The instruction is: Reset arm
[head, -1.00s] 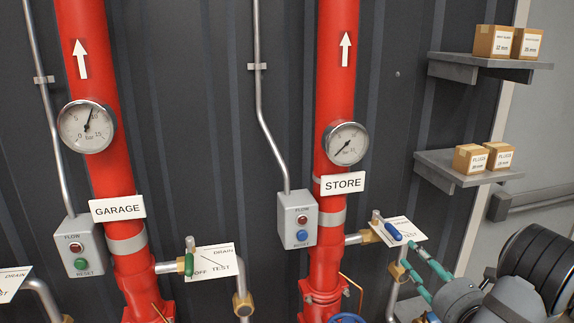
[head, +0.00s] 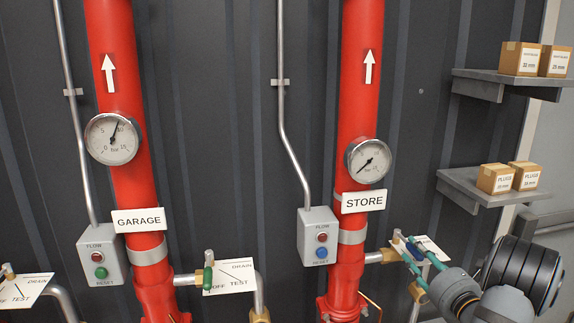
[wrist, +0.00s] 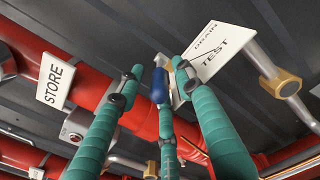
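My gripper (head: 407,249) is at the right in the head view, with teal fingers reaching to the STORE drain valve. The wrist view shows the teal fingers (wrist: 157,72) spread apart, with a gap between the tips. The blue valve handle (wrist: 158,86) shows in that gap, and I cannot tell whether a finger touches it. No object is seen gripped. The DRAIN/TEST plate (wrist: 212,50) lies just beyond the right finger. In the head view the fingers cover part of the valve and its plate (head: 432,248).
The STORE pipe (head: 358,100) and GARAGE pipe (head: 117,90) stand upright on the dark wall. A grey control box (head: 317,245) with red and blue buttons is left of the STORE pipe. Two shelves (head: 490,195) with small boxes stick out at the upper right.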

